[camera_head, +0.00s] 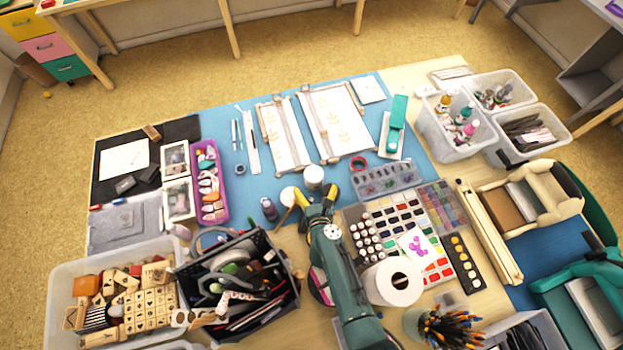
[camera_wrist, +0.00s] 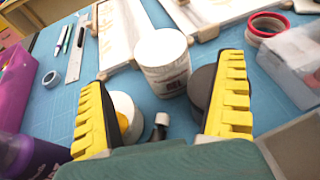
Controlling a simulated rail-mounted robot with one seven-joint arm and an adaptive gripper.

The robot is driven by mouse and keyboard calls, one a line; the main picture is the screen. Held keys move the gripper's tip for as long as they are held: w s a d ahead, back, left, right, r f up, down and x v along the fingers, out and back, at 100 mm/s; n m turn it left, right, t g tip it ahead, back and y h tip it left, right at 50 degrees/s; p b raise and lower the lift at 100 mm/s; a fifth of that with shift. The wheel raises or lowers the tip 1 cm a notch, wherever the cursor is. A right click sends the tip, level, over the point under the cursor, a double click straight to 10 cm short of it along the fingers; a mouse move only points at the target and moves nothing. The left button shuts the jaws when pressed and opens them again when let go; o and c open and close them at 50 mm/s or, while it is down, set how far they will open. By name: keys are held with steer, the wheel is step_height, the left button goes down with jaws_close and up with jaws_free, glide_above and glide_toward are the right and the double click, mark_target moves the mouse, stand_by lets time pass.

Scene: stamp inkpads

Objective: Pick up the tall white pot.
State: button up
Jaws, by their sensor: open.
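The tall white pot (camera_head: 313,176) stands upright on the blue mat (camera_head: 255,177) near the middle of the table. In the wrist view the white pot (camera_wrist: 165,65) has a plain pale lid and a printed label. My gripper (camera_head: 317,194) is open just on the near side of the pot. In the wrist view my yellow-padded gripper (camera_wrist: 161,75) has one finger to each side of the pot's line, with the pot ahead between them. I see no contact with the pot.
A lower white pot (camera_wrist: 126,117) with yellow on it sits by the left finger. A dark round thing (camera_wrist: 203,90) is beside the right finger. A purple bottle (camera_head: 269,209) stands left. Wooden frames (camera_head: 327,122) lie behind; a clear stamp tray (camera_head: 384,178) is right.

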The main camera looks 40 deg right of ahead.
mark_target(314, 176)
steer(key=b+x, duration=0.1)
steer(key=x, duration=0.1)
steer(key=b+x, duration=0.1)
steer(key=x, duration=0.2)
steer(key=shift+w+d+r+b, duration=0.15)
steer(key=shift+w+d+b, duration=0.15)
steer(key=shift+d+b, duration=0.1)
steer(key=shift+c, duration=0.2)
steer(key=c, duration=1.3)
